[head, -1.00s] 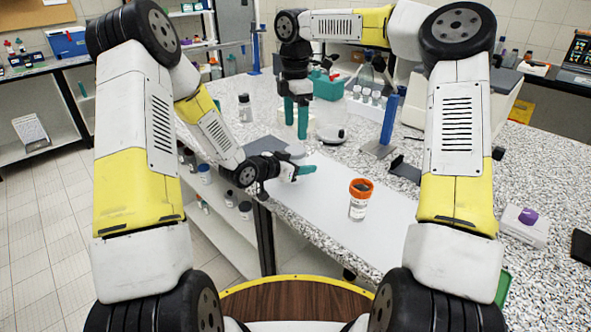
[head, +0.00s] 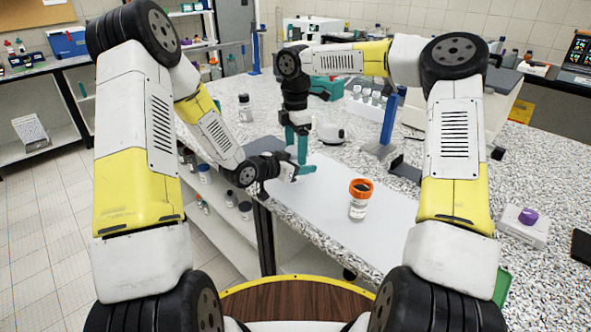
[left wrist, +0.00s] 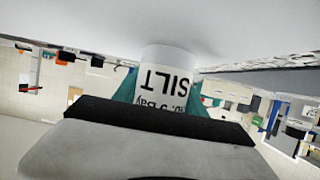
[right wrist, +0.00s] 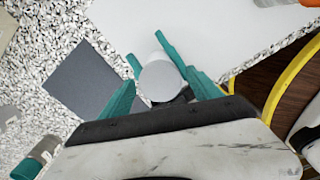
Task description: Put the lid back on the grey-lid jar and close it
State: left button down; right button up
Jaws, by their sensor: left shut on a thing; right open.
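The jar (left wrist: 165,75) stands on the pale mat, with its white label reading SILT upside down in the left wrist view. My left gripper (head: 302,172) is shut on its side. In the right wrist view, a smooth pale grey disc (right wrist: 160,82), apparently the grey lid, covers the jar's top; I cannot tell how tight it sits. My right gripper (right wrist: 161,76) is open, pointing down, its teal fingers on both sides of the disc, seemingly not clamped. In the head view my right gripper (head: 296,150) largely hides the jar.
An orange-rimmed jar (head: 358,208) stands on the white mat (head: 330,222), right of the grippers. A dark grey square pad (right wrist: 85,78) lies beside the jar. A white round device (head: 331,134), a blue stand (head: 386,125) and a vial rack stand behind. The mat's front is clear.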

aim_at(296, 150)
jog(key=c, duration=1.5)
jog(key=o, duration=1.7)
jog(key=shift+c, duration=0.2)
notch_tip(296, 150, up, 12)
